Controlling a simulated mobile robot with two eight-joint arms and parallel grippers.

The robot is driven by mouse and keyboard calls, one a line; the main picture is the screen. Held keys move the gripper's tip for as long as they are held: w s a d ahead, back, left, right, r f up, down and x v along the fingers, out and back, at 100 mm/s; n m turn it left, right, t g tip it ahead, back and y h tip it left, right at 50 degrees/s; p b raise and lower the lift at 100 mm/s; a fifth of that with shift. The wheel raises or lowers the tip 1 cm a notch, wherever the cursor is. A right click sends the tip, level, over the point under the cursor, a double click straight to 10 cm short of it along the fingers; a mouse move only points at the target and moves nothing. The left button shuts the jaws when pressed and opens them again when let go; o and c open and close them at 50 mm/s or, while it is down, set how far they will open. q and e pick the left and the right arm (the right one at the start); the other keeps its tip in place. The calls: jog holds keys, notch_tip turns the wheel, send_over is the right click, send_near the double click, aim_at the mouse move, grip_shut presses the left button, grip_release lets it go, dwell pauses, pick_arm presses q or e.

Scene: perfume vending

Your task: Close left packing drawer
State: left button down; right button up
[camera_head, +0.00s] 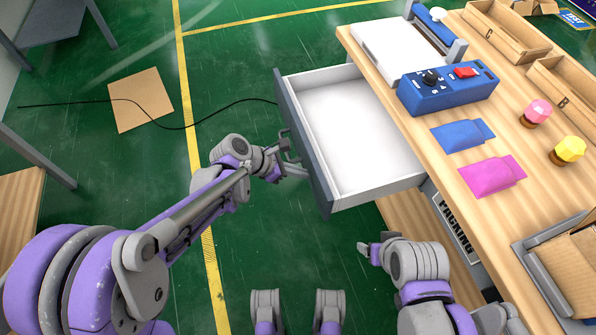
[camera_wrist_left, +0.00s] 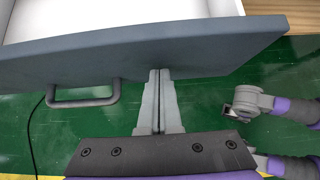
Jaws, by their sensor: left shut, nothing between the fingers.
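The left packing drawer (camera_head: 355,130) is pulled well out from the wooden packing table (camera_head: 400,130); its white inside is empty. Its dark grey front (camera_head: 303,140) faces left in the head view and spans the top of the left wrist view (camera_wrist_left: 150,55). The drawer's bar handle (camera_wrist_left: 83,97) is left of my fingers in the wrist view. My left gripper (camera_head: 303,172) is shut and empty, with its tips at the drawer front, beside the handle. I cannot tell whether they touch. My right gripper (camera_head: 368,250) is low beside the table; its opening is unclear.
On the table are a blue control box (camera_head: 447,88), blue (camera_head: 462,135) and pink (camera_head: 491,177) packets, pink (camera_head: 537,112) and yellow (camera_head: 568,150) bottles, and wooden trays (camera_head: 507,32). A cardboard sheet (camera_head: 140,100) and black cable lie on the green floor. Floor left of the drawer is mostly clear.

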pick_arm(q)
jog(key=w+d, duration=0.3)
jog(key=d, duration=0.6)
jog(key=w+d, duration=0.3)
jog(key=d, duration=0.6)
jog(key=w+d, duration=0.2)
jog(key=d, duration=0.7)
jog(key=shift+w, duration=0.4)
jog(key=shift+w+d, duration=0.2)
jog(key=shift+d, duration=0.4)
jog(key=shift+d+r, duration=0.1)
